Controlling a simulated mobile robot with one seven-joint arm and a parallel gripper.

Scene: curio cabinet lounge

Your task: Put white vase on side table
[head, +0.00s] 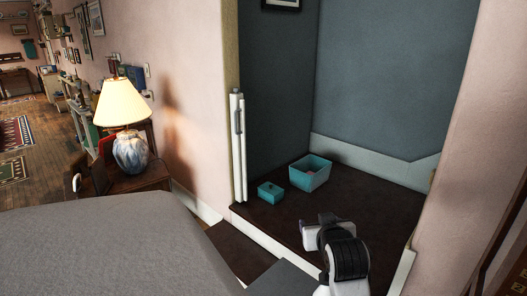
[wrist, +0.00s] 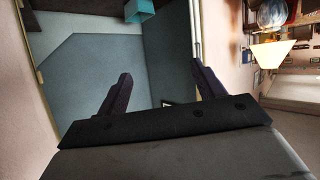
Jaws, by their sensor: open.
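No white vase can be made out in either view. A small dark wooden side table (head: 150,180) stands at the left in the head view, beyond the grey surface. A lit lamp (head: 130,150) with a blue-and-white vase-shaped base and cream shade stands on it; the lamp also shows at the right of the wrist view (wrist: 272,52). My gripper (wrist: 162,80) is open, with nothing between its two dark fingers. In the head view my wrist is at the lower right, before the alcove, well to the right of the side table; the fingers are not clear there.
A teal open box (head: 311,173) and a smaller teal box (head: 270,191) sit on the alcove's dark floor (head: 370,205). A large grey surface (head: 100,245) fills the lower left. A wall edge with white posts (head: 238,145) separates alcove and lamp.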

